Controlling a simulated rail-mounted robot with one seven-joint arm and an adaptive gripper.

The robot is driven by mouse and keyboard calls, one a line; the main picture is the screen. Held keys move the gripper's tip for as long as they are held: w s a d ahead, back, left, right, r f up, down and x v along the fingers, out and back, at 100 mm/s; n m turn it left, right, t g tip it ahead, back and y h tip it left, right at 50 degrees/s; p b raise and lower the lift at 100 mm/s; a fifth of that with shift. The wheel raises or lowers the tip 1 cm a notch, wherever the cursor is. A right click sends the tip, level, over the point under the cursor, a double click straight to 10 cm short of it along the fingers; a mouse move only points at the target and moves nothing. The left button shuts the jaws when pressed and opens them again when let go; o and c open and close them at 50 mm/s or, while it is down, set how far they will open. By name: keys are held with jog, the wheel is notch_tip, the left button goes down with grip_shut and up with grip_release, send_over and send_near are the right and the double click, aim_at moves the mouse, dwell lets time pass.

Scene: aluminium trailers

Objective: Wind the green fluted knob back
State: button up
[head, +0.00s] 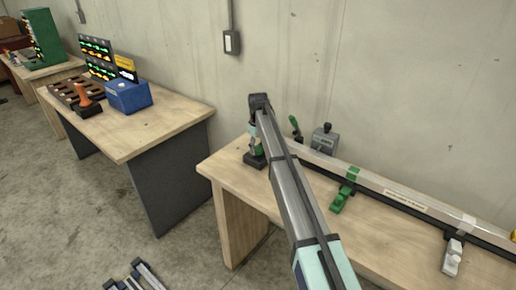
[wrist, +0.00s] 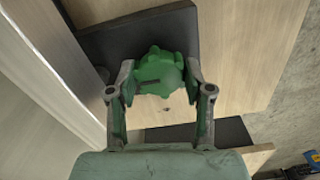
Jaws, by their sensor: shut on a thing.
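The green fluted knob (wrist: 160,72) is in the upper middle of the wrist view, above a dark base plate (wrist: 110,45). My gripper (wrist: 160,78) has one finger on each side of the knob and is shut on it. A dark slot or mark shows on the knob's near face. In the head view my arm reaches to the left end of the near bench, where my gripper (head: 257,142) is over a black base (head: 254,161). The knob is mostly hidden there behind my gripper and arm.
A long rail (head: 395,205) runs along the bench (head: 232,167), with a green clamp (head: 341,199) and a white clamp (head: 452,257) on it. A second bench (head: 160,123) with a blue bin (head: 128,96) is at left.

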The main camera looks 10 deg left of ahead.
aim_at(258, 148)
jog(key=o, duration=1.2)
jog(key=shift+f, duration=0.1)
jog(key=shift+c, duration=0.2)
notch_tip(258, 148, up, 12)
